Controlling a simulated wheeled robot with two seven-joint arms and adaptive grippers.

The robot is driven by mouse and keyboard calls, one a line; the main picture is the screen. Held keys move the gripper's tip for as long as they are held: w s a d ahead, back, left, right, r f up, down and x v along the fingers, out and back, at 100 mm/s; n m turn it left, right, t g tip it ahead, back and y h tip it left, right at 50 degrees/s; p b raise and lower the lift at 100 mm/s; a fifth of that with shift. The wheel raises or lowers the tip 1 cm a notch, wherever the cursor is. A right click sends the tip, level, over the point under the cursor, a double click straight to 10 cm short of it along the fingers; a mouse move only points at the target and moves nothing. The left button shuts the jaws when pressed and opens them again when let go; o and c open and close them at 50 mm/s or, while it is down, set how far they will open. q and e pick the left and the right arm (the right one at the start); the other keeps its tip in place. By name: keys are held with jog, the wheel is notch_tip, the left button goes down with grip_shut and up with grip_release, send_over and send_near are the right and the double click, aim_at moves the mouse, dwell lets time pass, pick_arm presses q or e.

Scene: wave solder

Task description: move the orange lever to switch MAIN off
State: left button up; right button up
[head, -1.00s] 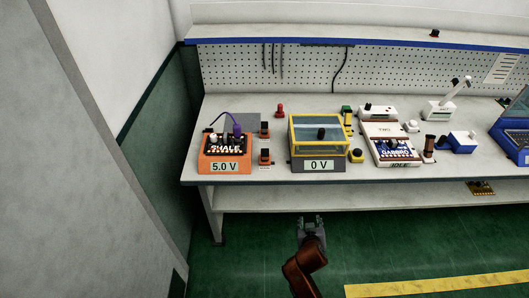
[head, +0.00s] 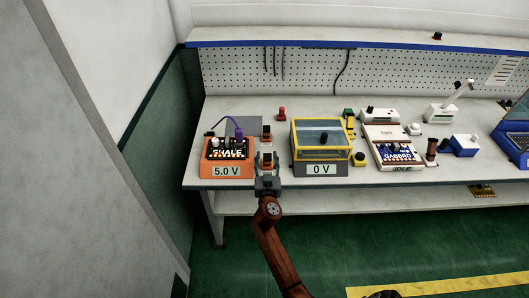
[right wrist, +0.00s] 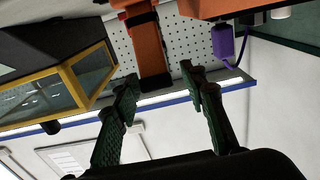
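My left gripper is out of view.
A yellow-framed box reading 0 V (head: 320,150) stands close to the right of the switches. A purple plug (head: 238,134) with a cable sits on the orange unit; it also shows in the right wrist view (right wrist: 223,42). A red piece (head: 282,113) stands behind.

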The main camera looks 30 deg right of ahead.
jog(key=shift+x, duration=0.9)
jog(key=shift+s+d, duration=0.1)
jog(key=shift+d, duration=0.05)
jog(key=shift+c, duration=0.3)
jog(key=shift+c, duration=0.7)
grip_shut()
